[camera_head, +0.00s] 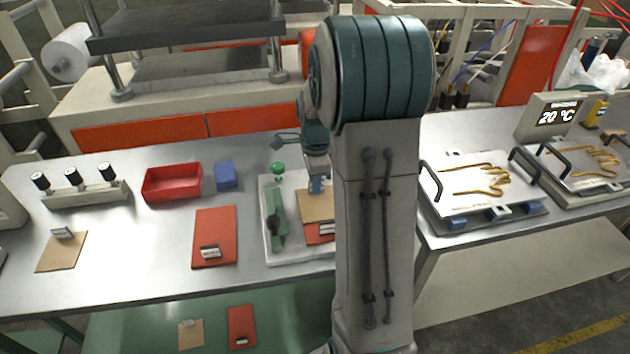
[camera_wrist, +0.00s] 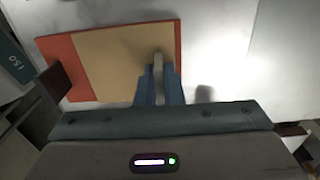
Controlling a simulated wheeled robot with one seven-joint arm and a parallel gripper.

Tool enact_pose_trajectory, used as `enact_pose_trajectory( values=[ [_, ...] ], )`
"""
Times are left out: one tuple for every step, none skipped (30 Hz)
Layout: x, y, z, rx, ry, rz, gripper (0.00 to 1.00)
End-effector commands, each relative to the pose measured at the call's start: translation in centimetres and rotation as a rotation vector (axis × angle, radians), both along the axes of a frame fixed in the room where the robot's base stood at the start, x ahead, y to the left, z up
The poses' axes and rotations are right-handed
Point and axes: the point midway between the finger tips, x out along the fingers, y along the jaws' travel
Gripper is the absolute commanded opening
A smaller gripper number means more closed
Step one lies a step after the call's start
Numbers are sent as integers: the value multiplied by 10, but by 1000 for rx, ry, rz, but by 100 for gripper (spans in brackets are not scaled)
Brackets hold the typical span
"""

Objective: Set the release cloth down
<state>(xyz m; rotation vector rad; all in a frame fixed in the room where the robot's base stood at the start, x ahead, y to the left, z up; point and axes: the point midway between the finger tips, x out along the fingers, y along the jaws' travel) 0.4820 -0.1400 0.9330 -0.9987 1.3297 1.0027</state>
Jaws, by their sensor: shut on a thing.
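The tan release cloth (camera_head: 316,206) is a flat sheet in my gripper (camera_head: 317,188), over the white plate (camera_head: 284,247) on the bench. In the wrist view my gripper (camera_wrist: 159,88) is shut on a pale upright tab at the edge of the release cloth (camera_wrist: 110,58). A red sheet (camera_wrist: 62,60) shows beneath it, sticking out at the left and right edges. The red sheet (camera_head: 315,237) also shows in front of the cloth in the head view. I cannot tell whether the cloth touches it. My arm hides the plate's right part.
Another tan sheet (camera_head: 62,254) and red sheet (camera_head: 211,225) lie to the left, each with a small tab. A green device (camera_head: 275,213) stands close left of my gripper. A red bin (camera_head: 172,185) and blue block (camera_head: 226,175) sit behind. Glove plates (camera_head: 470,182) stand right.

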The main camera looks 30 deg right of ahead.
Motion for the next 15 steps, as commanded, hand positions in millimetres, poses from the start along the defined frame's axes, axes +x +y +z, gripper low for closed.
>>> enact_pose_trajectory(
  values=[
    [0, 0, 0, 0, -1, 0, 0],
    [0, 0, 0, 0, -1, 0, 0],
    [0, 0, 0, 0, -1, 0, 0],
    [0, 0, 0, 0, -1, 0, 0],
    [0, 0, 0, 0, -1, 0, 0],
    [0, 0, 0, 0, -1, 0, 0],
    [0, 0, -1, 0, -1, 0, 0],
    [0, 0, -1, 0, -1, 0, 0],
    [0, 0, -3, 0, -1, 0, 0],
    [0, 0, -4, 0, -1, 0, 0],
    [0, 0, -4, 0, -1, 0, 10],
    [0, 0, -3, -1, -2, 0, 21],
    [0, 0, -3, -1, -2, 0, 29],
    [0, 0, -3, 0, -1, 0, 29],
    [0, 0, -3, 0, -1, 0, 29]
  ],
)
